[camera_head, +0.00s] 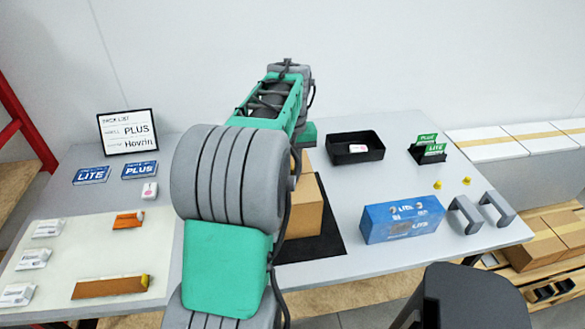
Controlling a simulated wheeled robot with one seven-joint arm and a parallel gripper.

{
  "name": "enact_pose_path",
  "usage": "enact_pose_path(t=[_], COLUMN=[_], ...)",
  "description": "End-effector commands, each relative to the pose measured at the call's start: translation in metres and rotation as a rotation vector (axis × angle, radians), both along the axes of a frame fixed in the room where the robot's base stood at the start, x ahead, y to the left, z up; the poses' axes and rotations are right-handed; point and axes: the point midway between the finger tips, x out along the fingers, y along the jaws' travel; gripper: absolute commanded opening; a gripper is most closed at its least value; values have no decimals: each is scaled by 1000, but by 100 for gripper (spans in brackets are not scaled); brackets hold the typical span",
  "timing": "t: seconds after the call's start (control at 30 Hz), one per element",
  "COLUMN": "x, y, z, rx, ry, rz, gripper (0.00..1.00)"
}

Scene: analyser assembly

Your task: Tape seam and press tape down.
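A brown cardboard box (304,208) stands on a black mat (322,246) in the middle of the table. My green and grey arm crosses in front of it and hides its left side and part of its top. I cannot see its seam or any tape on it. Two grey curved objects (465,215) (497,208), possibly tape dispensers, stand at the right front of the table. My gripper is hidden behind my arm, so I cannot see what it touches or holds.
A blue box (402,219) stands right of the mat. Behind are a black tray (355,157) with a small white item, green cards (427,147) in a holder and yellow pieces (438,185). A pale mat (70,262) at left holds packets and orange-brown items. A framed list (128,132) stands behind.

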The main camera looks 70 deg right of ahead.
Motion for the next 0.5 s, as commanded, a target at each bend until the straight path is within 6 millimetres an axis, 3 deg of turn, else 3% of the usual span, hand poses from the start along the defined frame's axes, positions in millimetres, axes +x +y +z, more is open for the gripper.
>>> enact_pose_path(t=[0.2,0.5], x=[0,0], y=[0,0], z=[0,2], rx=[0,0], ry=[0,0], rz=[0,0], gripper=[30,31])
